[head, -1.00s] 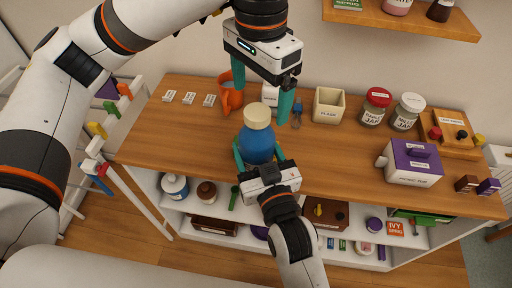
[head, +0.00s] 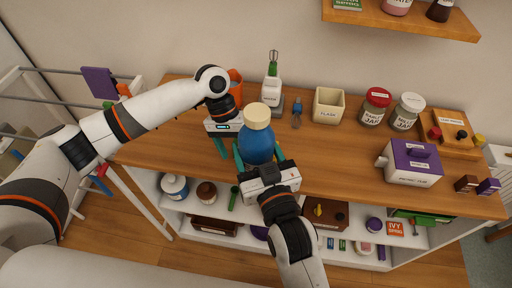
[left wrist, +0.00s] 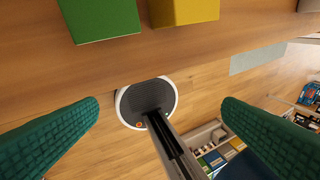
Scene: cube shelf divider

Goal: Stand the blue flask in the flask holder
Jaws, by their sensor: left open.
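The blue flask (head: 257,143) with a cream cap is upright near the front edge of the wooden top in the head view. My right gripper (head: 258,155) has its green fingers on both sides of the flask's lower part and appears closed on it. My left gripper (head: 228,148) is open, just left of the flask, pointing down; its open fingers also show in the left wrist view (left wrist: 180,135) with nothing between them. The cream square box labelled FLASK (head: 328,106), the flask holder, stands open-topped and empty behind and right of the flask.
Two jars (head: 376,106) are right of the holder. An orange container (head: 236,79) is behind my left arm. Bare wood lies in front of the holder.

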